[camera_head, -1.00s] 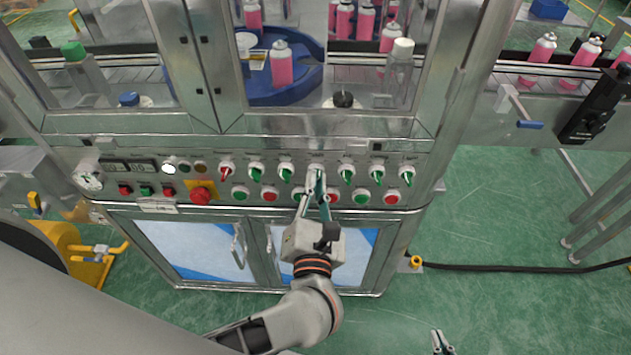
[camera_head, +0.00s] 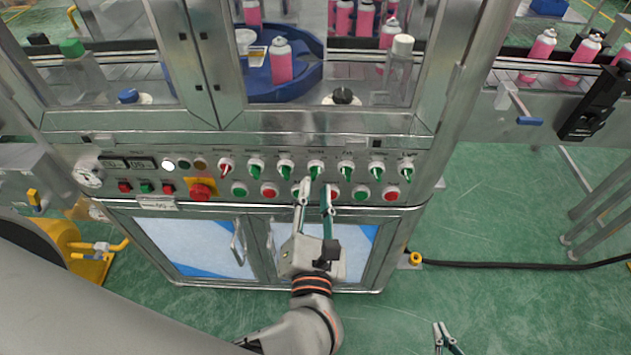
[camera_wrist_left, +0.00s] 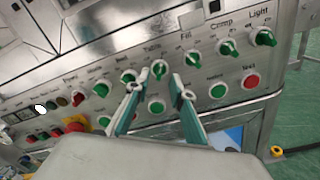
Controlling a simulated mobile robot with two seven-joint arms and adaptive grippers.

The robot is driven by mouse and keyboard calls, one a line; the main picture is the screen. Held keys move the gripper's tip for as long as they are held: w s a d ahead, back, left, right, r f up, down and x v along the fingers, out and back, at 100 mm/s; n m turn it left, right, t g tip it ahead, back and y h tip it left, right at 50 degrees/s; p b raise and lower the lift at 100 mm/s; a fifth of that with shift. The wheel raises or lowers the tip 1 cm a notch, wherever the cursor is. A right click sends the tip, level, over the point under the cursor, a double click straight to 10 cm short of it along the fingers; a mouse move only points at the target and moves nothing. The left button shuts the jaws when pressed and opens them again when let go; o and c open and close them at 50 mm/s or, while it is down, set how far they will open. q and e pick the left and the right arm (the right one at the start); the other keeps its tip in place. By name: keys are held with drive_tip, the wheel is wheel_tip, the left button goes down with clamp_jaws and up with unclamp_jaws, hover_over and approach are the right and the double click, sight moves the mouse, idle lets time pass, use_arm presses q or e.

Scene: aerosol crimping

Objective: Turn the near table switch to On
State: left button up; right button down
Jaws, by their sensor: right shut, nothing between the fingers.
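The switch labelled Table is a green-handled knob (camera_head: 316,167) in the middle of the panel's upper row. It also shows in the left wrist view (camera_wrist_left: 159,69), where its handle stands close to upright. My left gripper (camera_head: 316,187) is open, its fingertips just below the knob and apart from it. In the left wrist view the two fingers (camera_wrist_left: 158,88) frame the space under the knob, with nothing between them. My right gripper (camera_head: 443,336) is shut and empty at the bottom of the head view, far from the panel.
Similar knobs flank the switch, including Fill (camera_wrist_left: 193,58) and a red-handled one (camera_head: 225,168). Green and red push buttons sit below, some partly hidden by my left fingers. A red emergency button (camera_head: 201,191) is further left. Green floor (camera_head: 490,230) is open on the right.

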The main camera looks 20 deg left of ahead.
use_arm(q)
drive_tip(key=v, duration=0.4)
idle(0.5)
wheel_tip(320, 180, up, 5)
drive_tip(key=d+m+t+h, duration=0.2)
drive_tip(key=m+t+h, duration=0.3)
drive_tip(key=m, duration=0.8)
wheel_tip(320, 180, down, 19)
drive_tip(key=s+a+m+g+h+p, duration=0.15)
drive_tip(key=m+g+h, duration=0.55)
drive_tip(key=m, duration=1.3)
drive_tip(key=s+a+f+m+g+y, duration=0.4)
drive_tip(key=s+a+f+g, duration=0.1)
drive_tip(key=a+f, duration=0.4)
wheel_tip(320, 180, down, 2)
drive_tip(key=shift+s+f, duration=0.15)
drive_tip(key=shift+s, duration=0.2)
use_arm(e)
drive_tip(key=shift+s+a+r, duration=0.25)
drive_tip(key=shift+s+r, duration=0.05)
drive_tip(key=shift+r, duration=0.2)
